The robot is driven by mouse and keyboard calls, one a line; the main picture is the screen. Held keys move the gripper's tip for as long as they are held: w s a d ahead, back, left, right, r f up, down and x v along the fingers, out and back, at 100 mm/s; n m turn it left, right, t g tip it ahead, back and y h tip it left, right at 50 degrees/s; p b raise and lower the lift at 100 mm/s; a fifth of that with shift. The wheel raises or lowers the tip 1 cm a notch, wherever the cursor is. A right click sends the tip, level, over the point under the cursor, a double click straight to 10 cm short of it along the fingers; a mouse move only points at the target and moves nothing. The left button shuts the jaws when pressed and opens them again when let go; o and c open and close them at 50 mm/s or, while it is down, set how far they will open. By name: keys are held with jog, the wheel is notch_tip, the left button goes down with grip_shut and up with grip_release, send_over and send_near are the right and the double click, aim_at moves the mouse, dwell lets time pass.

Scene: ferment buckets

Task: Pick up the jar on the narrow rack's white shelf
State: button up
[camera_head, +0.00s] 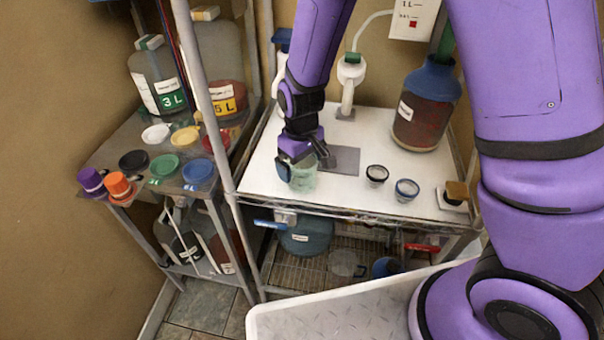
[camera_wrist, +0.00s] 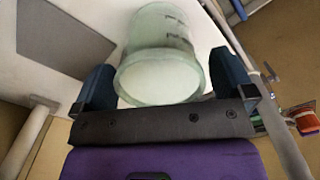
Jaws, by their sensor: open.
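A pale green translucent jar (camera_head: 304,178) stands on the white shelf (camera_head: 263,178) of the rack, near its front left part. In the wrist view the jar (camera_wrist: 160,52) shows large, with dark markings on its side and its round rim facing the camera. My gripper (camera_head: 296,166) is at the jar from above and behind, and hides part of it. In the wrist view my gripper (camera_wrist: 162,68) is open, with one dark blue finger on each side of the jar. Whether the fingers touch the jar I cannot tell.
Two small cups, black-rimmed (camera_head: 377,175) and blue-rimmed (camera_head: 406,190), stand right of the jar. A large blue-topped jug (camera_head: 428,105) stands behind them. A grey mat (camera_head: 343,160) lies beside the jar. A rack post (camera_head: 206,90) and a shelf with coloured lids (camera_head: 162,168) are left.

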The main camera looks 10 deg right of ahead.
jog(key=shift+f, duration=0.85)
jog(key=c, duration=1.1)
jog(key=shift+o, duration=0.2)
jog(key=shift+r, duration=0.1)
